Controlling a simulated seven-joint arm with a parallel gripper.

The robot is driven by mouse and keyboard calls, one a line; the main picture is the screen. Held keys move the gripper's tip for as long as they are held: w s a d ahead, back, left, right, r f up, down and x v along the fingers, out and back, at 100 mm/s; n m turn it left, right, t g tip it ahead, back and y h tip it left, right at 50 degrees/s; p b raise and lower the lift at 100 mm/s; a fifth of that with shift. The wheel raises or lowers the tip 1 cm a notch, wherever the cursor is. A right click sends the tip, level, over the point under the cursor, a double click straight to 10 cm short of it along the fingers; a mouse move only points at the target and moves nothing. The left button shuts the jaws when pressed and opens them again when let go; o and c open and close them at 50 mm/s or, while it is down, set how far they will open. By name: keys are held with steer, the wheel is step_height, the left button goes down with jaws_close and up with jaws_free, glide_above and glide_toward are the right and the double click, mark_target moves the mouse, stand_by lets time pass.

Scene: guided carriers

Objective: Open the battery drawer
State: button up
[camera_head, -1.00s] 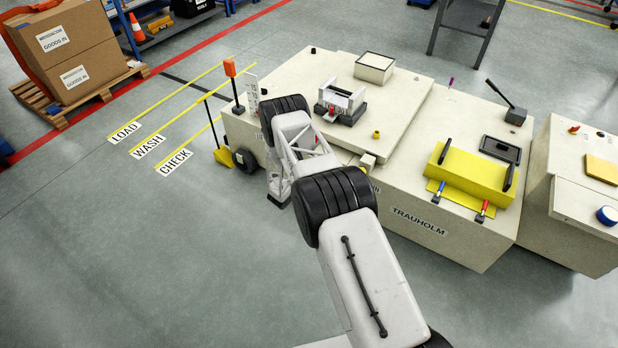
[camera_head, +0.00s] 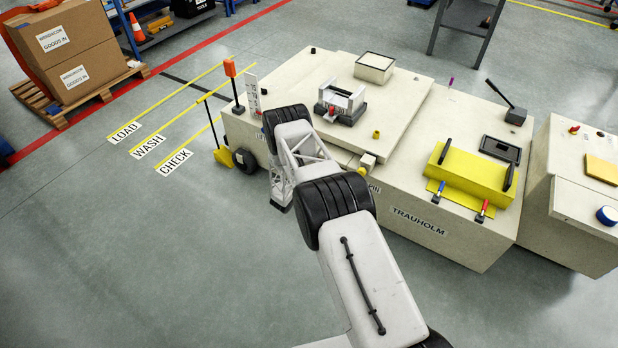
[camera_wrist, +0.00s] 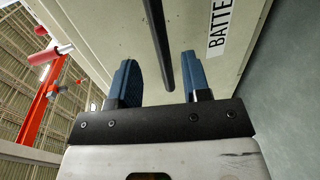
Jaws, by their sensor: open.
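The battery drawer front (camera_wrist: 105,25) is a beige panel in the wrist view, with a white label (camera_wrist: 218,30) whose visible letters read "BATTE". A dark bar handle (camera_wrist: 160,40) runs down the panel from the top edge of the picture. My gripper (camera_wrist: 158,58) is open, with one blue finger to the left of the handle and one to the right. The handle's lower end shows in the gap between them, with space on both sides. I cannot tell how deep it sits between the fingers. In the head view my arm hides the drawer front.
The beige Trauholm carrier (camera_head: 400,130) fills the middle right of the head view, with a yellow block (camera_head: 470,178) and clamps on top. A yellow scoop-like part (camera_head: 223,156) and a dark wheel (camera_head: 245,160) are at its left end. The grey floor (camera_head: 150,260) at left is clear.

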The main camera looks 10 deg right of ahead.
steer(key=shift+x, duration=3.2)
jaws_close()
